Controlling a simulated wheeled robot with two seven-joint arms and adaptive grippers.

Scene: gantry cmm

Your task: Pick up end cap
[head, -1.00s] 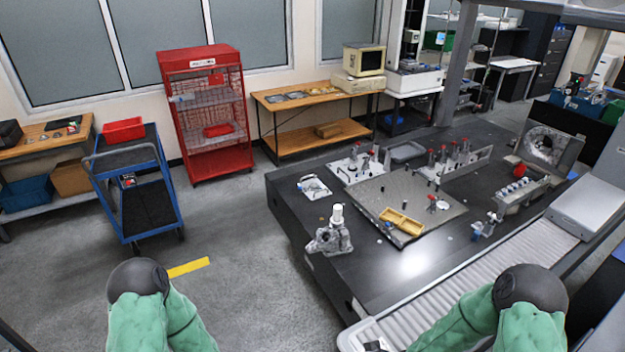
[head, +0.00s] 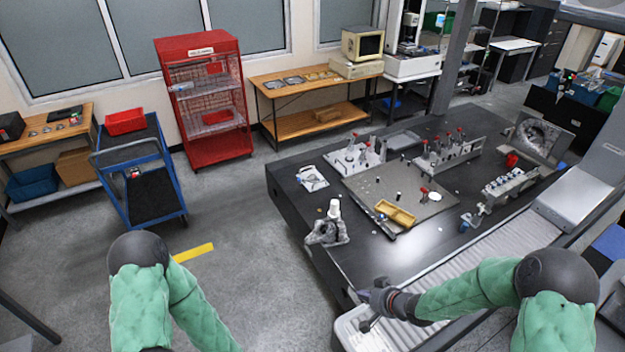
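I cannot tell for sure which part is the end cap. A grey metal casting with a white cylinder on top (head: 327,231) sits at the near left edge of the dark table (head: 292,200). A larger casting with a round opening (head: 540,140) stands at the table's far right. My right gripper (head: 370,308) is over the near end of the roller conveyor, in front of and below the small casting in the head view, and apart from it. It is small and dark, and its finger opening is unclear. My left gripper is out of view; only the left arm shows.
A perforated plate (head: 440,212) on the table holds a yellow tray (head: 395,213). Clamp fixtures (head: 452,150) stand behind it. The roller conveyor (head: 480,250) runs along the near side. A blue cart (head: 140,183) and red cage (head: 203,100) stand left.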

